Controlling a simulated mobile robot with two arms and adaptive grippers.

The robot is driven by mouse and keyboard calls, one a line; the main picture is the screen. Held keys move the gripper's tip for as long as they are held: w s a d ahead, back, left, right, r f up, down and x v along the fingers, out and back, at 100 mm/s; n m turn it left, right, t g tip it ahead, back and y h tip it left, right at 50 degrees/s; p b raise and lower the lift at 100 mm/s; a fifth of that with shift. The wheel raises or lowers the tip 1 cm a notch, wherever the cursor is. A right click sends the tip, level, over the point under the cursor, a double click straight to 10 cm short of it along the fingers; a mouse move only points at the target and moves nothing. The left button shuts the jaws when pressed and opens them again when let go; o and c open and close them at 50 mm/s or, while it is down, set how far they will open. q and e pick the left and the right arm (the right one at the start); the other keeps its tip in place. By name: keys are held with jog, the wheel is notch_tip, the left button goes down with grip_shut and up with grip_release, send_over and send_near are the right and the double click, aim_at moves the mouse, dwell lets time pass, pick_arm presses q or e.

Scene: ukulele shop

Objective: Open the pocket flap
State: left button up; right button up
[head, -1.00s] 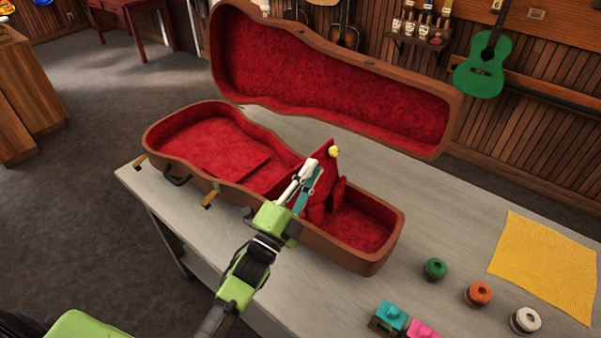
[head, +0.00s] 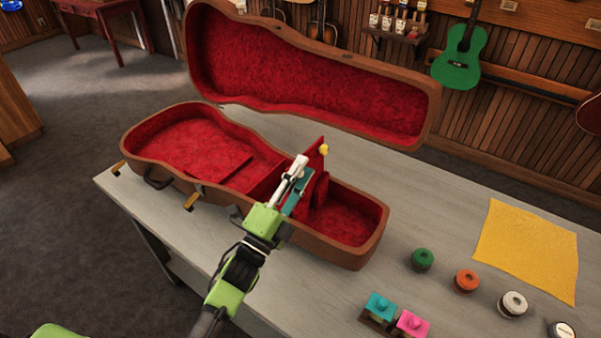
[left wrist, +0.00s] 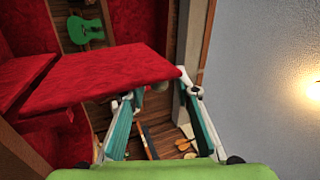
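The pocket flap (head: 316,158) is a red plush panel with a yellow knob (head: 324,150) near its top. It stands raised, roughly upright, in the narrow end of the open brown case (head: 372,235). The red-lined pocket (head: 345,222) beside it is uncovered. My left gripper (head: 301,171) is at the flap's near side, above the case's front wall. In the left wrist view, the flap (left wrist: 120,77) reaches across in front of one finger and hides its tip. The fingers of the left gripper (left wrist: 157,100) are apart. My right gripper is not in view.
The case lid (head: 310,80) stands open behind. To the right on the table (head: 430,195) are green (head: 422,259), orange (head: 467,280) and white (head: 513,304) round items, a yellow cloth (head: 530,245), and teal (head: 380,307) and pink (head: 412,323) items in front.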

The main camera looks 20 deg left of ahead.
pick_arm(q)
jog(key=shift+s+a+f, duration=0.1)
jog(key=shift+s+f, duration=0.15)
jog(key=shift+s, duration=0.1)
jog(key=v, duration=1.1)
jog(key=shift+s, duration=0.1)
